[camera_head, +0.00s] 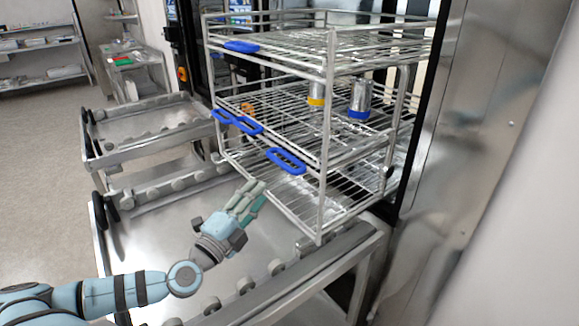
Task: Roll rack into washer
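The rack (328,150) is a tall metal wire frame with several shelves and blue oval handles (286,160) on its near side. It stands upright at the far end of a steel roller cart (160,245), partly within the dark washer opening. Two metal containers, one with a yellow band (316,93) and one with a blue band (359,98), stand on its middle shelf. My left gripper (252,196) is just left of the rack's lower shelf, above the cart, with nothing visible between its fingers. Contact with the rack is unclear. My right gripper is not in view.
A second roller cart (150,119) stands behind and to the left. A shiny steel wall panel (480,150) closes off the right side. Shelves with items (40,60) line the far left wall. The floor (45,170) at left is clear.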

